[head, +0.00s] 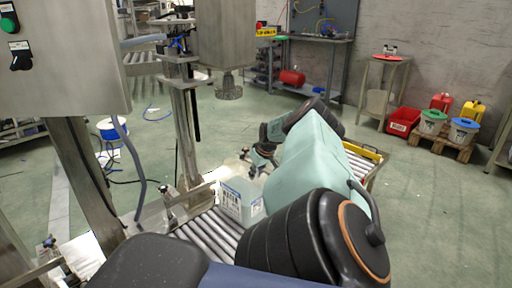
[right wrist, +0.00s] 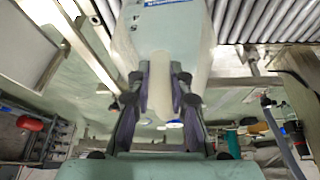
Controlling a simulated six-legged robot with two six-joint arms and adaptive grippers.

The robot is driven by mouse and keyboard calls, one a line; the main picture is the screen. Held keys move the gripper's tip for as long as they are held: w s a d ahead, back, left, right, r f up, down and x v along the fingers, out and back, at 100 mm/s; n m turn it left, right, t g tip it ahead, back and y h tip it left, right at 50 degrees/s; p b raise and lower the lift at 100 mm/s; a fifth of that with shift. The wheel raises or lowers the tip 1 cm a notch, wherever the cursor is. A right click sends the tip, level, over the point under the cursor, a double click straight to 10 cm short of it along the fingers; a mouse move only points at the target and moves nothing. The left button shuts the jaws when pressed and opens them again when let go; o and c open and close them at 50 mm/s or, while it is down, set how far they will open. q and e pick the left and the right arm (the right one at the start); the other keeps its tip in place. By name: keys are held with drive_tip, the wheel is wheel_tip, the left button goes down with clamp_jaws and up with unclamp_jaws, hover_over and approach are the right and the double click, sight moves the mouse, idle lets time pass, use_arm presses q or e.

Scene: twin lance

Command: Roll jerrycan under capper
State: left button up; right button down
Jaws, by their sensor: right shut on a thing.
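The jerrycan (head: 240,200) is a translucent whitish can with a blue and white label. It stands on the roller conveyor in the head view, partly hidden by my right arm. In the right wrist view the jerrycan (right wrist: 170,30) fills the top middle, with its handle between the two fingers. My right gripper (right wrist: 162,95) is shut on that handle; in the head view the gripper (head: 255,165) is small and partly hidden at the can's top. The capper's steel head (head: 229,88) hangs above and beyond the can. My left gripper is not in view.
The conveyor rollers (head: 205,232) run past steel posts, with a slim upright (head: 187,130) near the can's left. A control cabinet (head: 70,60) stands at upper left. Crates and cans on a pallet (head: 447,143) stand far right. Open floor lies between.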

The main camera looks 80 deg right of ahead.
idle(0.3)
drive_tip(key=c, duration=1.2)
unclamp_jaws()
drive_tip(key=shift+r, duration=0.1)
drive_tip(key=shift+o, duration=0.3)
drive_tip(key=shift+s+a+f, duration=0.25)
drive_tip(key=shift+f, duration=0.15)
drive_tip(key=shift+r, duration=0.15)
drive_tip(key=shift+w+d+r, duration=0.1)
drive_tip(key=shift+w+d, duration=0.05)
drive_tip(key=shift+w, duration=0.05)
drive_tip(key=shift+s, duration=0.15)
